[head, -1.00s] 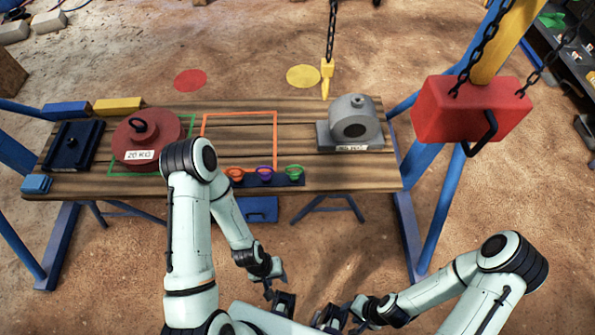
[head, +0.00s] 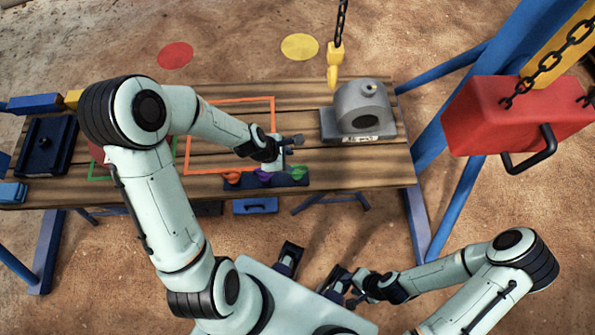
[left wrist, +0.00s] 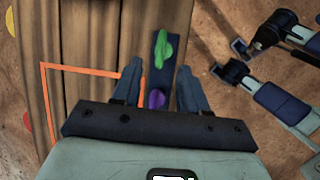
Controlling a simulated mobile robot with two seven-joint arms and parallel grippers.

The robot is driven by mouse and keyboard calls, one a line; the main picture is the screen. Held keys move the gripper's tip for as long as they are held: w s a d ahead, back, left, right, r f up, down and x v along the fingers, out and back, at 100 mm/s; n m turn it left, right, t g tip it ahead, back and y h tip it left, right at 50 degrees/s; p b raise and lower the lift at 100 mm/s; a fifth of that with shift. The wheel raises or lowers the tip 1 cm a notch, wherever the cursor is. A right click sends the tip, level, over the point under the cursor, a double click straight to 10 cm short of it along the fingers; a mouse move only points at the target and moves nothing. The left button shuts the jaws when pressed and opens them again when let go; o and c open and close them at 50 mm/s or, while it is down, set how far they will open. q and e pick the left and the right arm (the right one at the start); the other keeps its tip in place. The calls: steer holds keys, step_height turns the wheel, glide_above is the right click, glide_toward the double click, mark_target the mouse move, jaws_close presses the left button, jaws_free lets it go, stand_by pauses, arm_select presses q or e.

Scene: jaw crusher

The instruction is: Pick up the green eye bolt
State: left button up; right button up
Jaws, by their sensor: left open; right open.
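The green eye bolt (head: 299,173) stands at the right end of a small dark holder (head: 262,181) on the wooden bench's front edge. In the left wrist view the green eye bolt (left wrist: 162,48) lies beyond and between the open fingertips. My left gripper (head: 291,141) is open and empty above the bench, just behind the holder in the head view; it also shows in the left wrist view (left wrist: 157,82). My right gripper (head: 344,289) is open and empty, low in front of the bench, away from the bolt.
A purple eye bolt (head: 265,175) and an orange one (head: 231,177) share the holder. A grey housing (head: 362,108) stands right of my left gripper, with a yellow hook (head: 334,68) hanging behind it. A red block (head: 515,112) hangs at the right. The orange-outlined bench area looks clear.

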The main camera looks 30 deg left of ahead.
mark_target(296, 166)
arm_select(q)
steer(key=x, duration=0.8)
steer(key=shift+s+a+f, duration=0.1)
steer(key=shift+a+f, duration=0.05)
steer(key=shift+a, duration=0.1)
jaws_close()
